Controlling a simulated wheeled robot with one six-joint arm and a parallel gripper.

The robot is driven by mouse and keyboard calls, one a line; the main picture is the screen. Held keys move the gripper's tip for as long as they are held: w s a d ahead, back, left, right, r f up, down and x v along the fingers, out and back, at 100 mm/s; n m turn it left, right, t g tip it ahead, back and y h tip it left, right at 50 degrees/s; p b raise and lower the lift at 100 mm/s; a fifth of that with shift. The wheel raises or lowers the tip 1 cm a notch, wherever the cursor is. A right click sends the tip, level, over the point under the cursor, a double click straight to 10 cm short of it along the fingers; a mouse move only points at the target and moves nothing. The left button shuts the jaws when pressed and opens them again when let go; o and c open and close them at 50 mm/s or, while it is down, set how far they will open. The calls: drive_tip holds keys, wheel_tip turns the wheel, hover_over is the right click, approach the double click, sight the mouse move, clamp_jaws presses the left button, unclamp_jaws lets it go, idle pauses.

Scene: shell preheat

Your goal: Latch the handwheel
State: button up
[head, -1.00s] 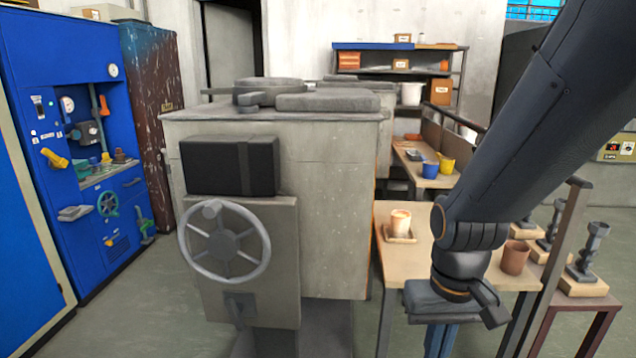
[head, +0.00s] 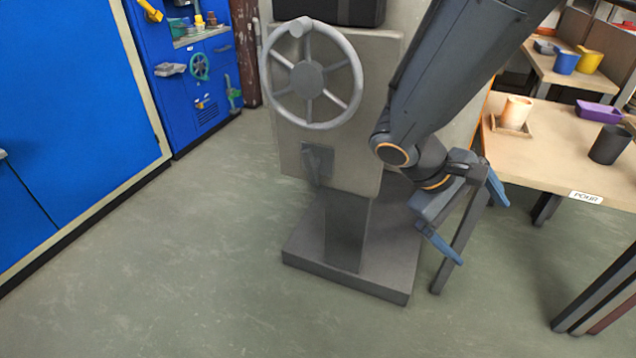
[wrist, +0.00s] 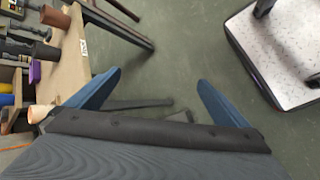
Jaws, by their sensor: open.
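The grey handwheel (head: 309,81) is on the front of a grey panel (head: 380,60) in the head view. It has several spokes, and its knob is at the top of the rim. A small dark latch lever (head: 316,160) sits on the panel below the wheel. My gripper (head: 474,228) is to the right of the panel and lower than the wheel, apart from both, pointing down. In the wrist view its two blue fingers (wrist: 155,92) are spread with nothing between them but floor. The handwheel and lever are not seen in the wrist view.
A wooden table (head: 550,155) marked POUR stands right of my gripper, holding a cream cup (head: 515,112), a dark cup (head: 609,145) and a purple tray (head: 598,111). The panel's dark base (head: 350,265) is on the floor. Open floor lies in front and left.

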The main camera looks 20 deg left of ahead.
drive_tip(key=w+a+f+n+t+h+b, duration=0.1)
drive_tip(key=w+a+f+n+t+b, duration=0.4)
drive_tip(key=w+a, duration=0.4)
drive_tip(key=n+t+y+b, duration=0.5)
drive_tip(key=t+y+b, duration=0.3)
drive_tip(key=t+b, duration=0.3)
approach(309, 170)
drive_tip(key=w, duration=0.3)
drive_tip(key=shift+w+d+r+b, duration=0.15)
drive_tip(key=shift+w+b, duration=0.1)
drive_tip(key=shift+w, duration=1.1)
drive_tip(key=shift+w+d+b, duration=0.15)
drive_tip(key=shift+w+b, duration=0.1)
drive_tip(key=shift+w, duration=1.1)
drive_tip(key=shift+w+d+r+b, duration=0.15)
drive_tip(key=shift+w+b, duration=0.1)
drive_tip(key=shift+w, duration=1.1)
drive_tip(key=shift+f, duration=0.1)
drive_tip(key=shift+n, duration=0.3)
drive_tip(key=c, duration=0.9)
